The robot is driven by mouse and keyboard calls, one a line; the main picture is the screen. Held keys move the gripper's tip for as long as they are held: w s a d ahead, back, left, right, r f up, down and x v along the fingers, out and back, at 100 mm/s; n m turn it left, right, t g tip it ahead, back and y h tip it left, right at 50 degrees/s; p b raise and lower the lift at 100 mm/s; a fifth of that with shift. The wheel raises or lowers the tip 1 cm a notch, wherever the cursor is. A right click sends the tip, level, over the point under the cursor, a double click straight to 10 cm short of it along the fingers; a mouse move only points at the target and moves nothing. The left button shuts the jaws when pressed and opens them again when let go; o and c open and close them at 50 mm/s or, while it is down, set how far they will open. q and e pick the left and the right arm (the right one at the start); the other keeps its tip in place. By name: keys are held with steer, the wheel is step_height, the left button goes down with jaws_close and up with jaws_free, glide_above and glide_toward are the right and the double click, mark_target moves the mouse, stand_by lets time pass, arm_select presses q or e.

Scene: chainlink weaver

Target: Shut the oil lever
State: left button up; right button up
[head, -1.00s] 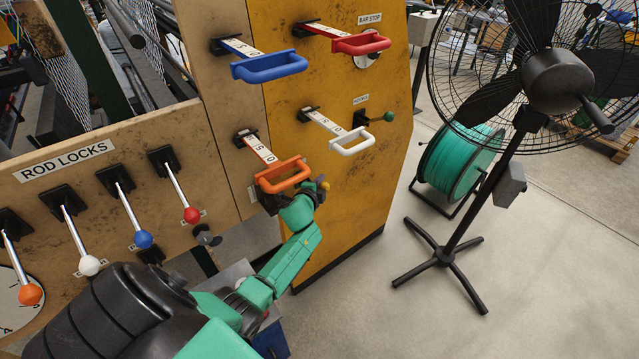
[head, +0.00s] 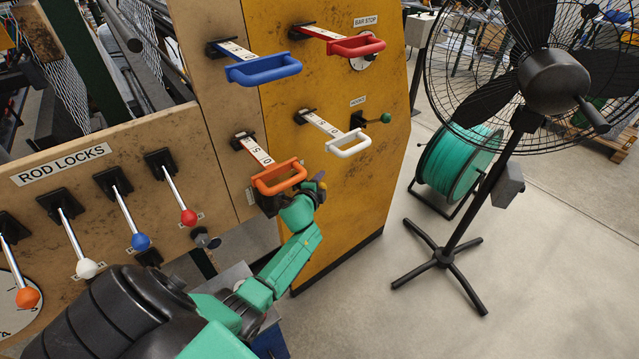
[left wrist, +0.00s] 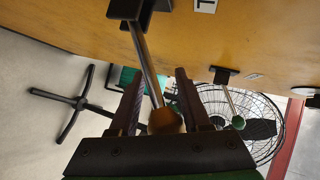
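A lever with a metal rod and an orange-brown ball knob (left wrist: 166,121) sticks out from the yellow panel in the left wrist view. A cut-off label (left wrist: 206,5) ending in L is beside its black mount. In the head view only a bit of the knob (head: 322,186) shows behind my gripper, under the orange handle. My left gripper (left wrist: 158,98) is open, its fingers on either side of the rod and knob. My left gripper (head: 318,187) also shows in the head view. My right gripper is out of view.
An orange pull handle (head: 279,178) is just above my left gripper. White (head: 348,143), blue (head: 264,70) and red (head: 358,45) handles are higher. The rod locks board (head: 110,165) carries several ball levers at left. A fan (head: 552,80) and hose reel (head: 455,165) stand right.

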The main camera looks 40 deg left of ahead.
arm_select(q)
steer(key=p+v, duration=0.1)
steer(key=v, duration=1.3)
steer(key=shift+s+d+r, duration=0.15)
steer(key=shift+s+r, duration=0.05)
steer(key=shift+s, duration=0.05)
